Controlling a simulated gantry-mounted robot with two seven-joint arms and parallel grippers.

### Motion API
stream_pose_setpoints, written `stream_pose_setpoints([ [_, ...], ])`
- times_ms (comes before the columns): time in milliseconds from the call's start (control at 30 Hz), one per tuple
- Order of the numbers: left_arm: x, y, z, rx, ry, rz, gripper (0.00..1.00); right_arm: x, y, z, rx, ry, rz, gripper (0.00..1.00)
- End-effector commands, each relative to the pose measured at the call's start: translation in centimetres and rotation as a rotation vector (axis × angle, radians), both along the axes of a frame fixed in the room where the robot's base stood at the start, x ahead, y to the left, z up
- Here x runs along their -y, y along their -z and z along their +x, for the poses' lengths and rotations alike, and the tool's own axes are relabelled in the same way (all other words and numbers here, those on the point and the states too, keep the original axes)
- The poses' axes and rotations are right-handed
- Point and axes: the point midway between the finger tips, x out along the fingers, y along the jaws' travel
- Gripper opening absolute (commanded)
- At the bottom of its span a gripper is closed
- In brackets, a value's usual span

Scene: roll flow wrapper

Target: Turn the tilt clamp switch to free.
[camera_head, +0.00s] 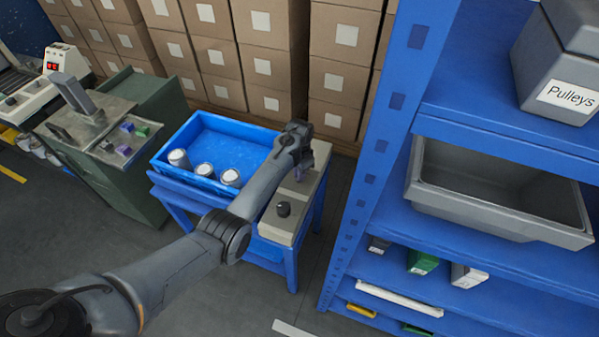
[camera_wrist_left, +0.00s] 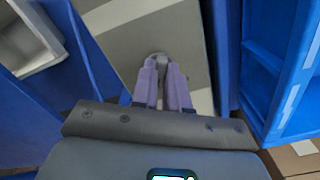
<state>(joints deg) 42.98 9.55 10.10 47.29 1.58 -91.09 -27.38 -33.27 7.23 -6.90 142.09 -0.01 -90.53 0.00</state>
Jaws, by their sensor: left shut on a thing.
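A beige control box (camera_head: 278,230) stands at the right end of the blue table. My left gripper (camera_head: 301,173) reaches down to the far part of its top. In the left wrist view, the purple fingers of my left gripper (camera_wrist_left: 164,86) are shut on a small grey switch knob (camera_wrist_left: 159,56), probably the tilt clamp switch. The fingers hide most of this knob, and I cannot read its setting or any label. A separate black knob (camera_head: 283,209) sits on the near part of the box, apart from the gripper. My right gripper is not in view.
A blue tray (camera_head: 217,124) with several cans lies left of the box. A blue shelf rack (camera_head: 382,150) with grey bins stands close on the right. Stacked cartons (camera_head: 265,67) stand behind. A green machine cabinet (camera_head: 160,90) stands at the left.

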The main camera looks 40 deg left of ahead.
Motion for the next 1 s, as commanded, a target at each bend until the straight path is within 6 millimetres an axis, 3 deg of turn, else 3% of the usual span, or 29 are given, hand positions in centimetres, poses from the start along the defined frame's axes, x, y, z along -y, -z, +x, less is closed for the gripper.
stream_pose_setpoints([
  [367, 0.1, -0.4, 0.0, -0.002, -0.127, -0.001, 0.00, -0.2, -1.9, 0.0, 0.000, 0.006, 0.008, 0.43],
  [700, 0.1, -0.3, 0.0, -0.002, -0.421, -0.001, 0.00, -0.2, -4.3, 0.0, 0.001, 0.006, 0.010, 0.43],
  [1000, 0.1, -0.2, 0.0, -0.002, -0.702, -0.001, 0.00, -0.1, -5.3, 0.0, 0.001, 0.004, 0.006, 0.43],
])
